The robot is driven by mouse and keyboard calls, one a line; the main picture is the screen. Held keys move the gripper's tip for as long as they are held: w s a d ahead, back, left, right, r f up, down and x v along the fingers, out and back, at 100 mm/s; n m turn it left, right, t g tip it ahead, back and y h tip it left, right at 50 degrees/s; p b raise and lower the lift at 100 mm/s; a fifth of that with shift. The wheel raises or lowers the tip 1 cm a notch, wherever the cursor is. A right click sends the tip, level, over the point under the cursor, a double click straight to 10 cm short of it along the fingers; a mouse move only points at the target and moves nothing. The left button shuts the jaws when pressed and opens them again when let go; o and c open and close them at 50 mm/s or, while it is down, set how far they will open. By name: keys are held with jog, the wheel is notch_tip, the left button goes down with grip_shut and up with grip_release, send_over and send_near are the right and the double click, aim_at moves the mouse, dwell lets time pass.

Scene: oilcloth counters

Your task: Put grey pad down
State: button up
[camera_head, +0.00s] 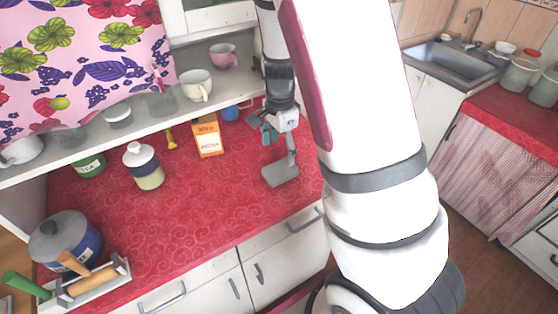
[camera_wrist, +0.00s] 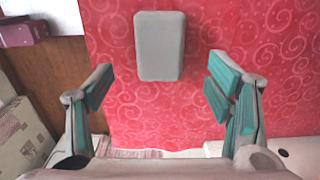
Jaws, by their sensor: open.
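The grey pad (camera_head: 280,173) lies flat on the red patterned counter (camera_head: 215,200), near its front edge. In the wrist view the pad (camera_wrist: 160,46) is a grey rounded rectangle, with bare red cloth around it. My gripper (camera_head: 279,130) is just behind and above the pad in the head view. In the wrist view my gripper (camera_wrist: 160,80) has its two teal-padded fingers spread wide, one on each side of the pad's line, with nothing between them. The fingers look apart from the pad.
An orange box (camera_head: 208,136) stands left of my gripper, with a blue mug (camera_head: 230,113) behind it. A white-lidded jar (camera_head: 143,166) and a pot (camera_head: 64,240) stand farther left. A shelf with cups (camera_head: 196,85) overhangs the back. The counter's front middle is clear.

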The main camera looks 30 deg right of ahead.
jog(key=s+a+r+n+t, duration=0.1)
jog(key=s+a+r+n, duration=0.2)
jog(key=r, duration=0.3)
jog(key=s+a+r+n+t+y, duration=0.1)
jog(key=s+a+r+n, duration=0.15)
jog(key=r, duration=0.35)
jog(key=s+a+r+n+t, duration=0.1)
jog(key=s+a+r+n, duration=0.2)
jog(key=r, duration=0.4)
jog(key=s+a+r+n+t, duration=0.1)
jog(key=s+r+n, duration=0.1)
jog(key=s+n, duration=0.2)
jog(key=s+a+r+n+t+h, duration=0.1)
jog(key=s+a+r+n, duration=0.1)
jog(key=s+n, duration=0.3)
jog(key=shift+s+a+r+t, duration=0.15)
jog(key=shift+s+r+t, duration=0.15)
jog(key=shift+s+r, duration=0.45)
jog(key=shift+w+n, duration=0.15)
jog(key=shift+n, duration=0.1)
jog(key=shift+w+f, duration=0.1)
